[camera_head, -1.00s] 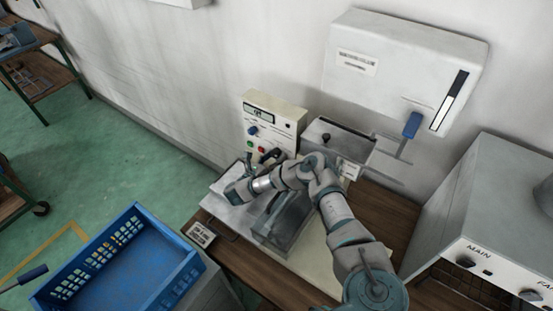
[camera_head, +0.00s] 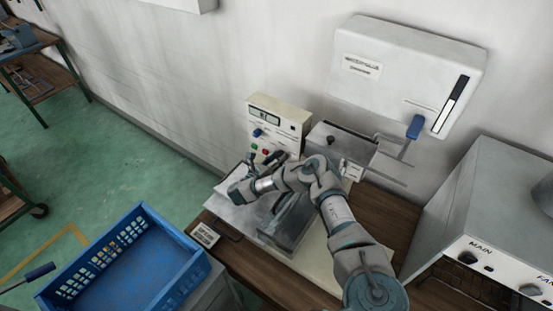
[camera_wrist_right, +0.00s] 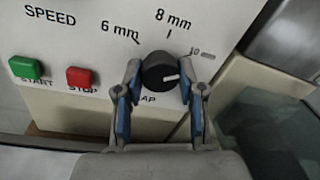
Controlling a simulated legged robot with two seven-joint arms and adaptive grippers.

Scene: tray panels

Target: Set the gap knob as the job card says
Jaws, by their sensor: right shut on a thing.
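The gap knob (camera_wrist_right: 158,72) is a round black knob on the cream machine panel (camera_head: 290,117). Its white mark points right, a little below the direction of the 10 mm label (camera_wrist_right: 203,53). The 6 mm and 8 mm labels stand above it. My right gripper (camera_wrist_right: 160,84) is shut on the knob, one blue-padded finger on each side. In the head view the right gripper (camera_head: 275,159) is at the panel's lower part and the knob is hidden. A small card (camera_head: 205,235) lies at the table's left edge; its print is too small to read. My left gripper is out of view.
Left of the knob are a green START button (camera_wrist_right: 26,68) and a red STOP button (camera_wrist_right: 78,77). A blue crate (camera_head: 190,262) stands at lower left.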

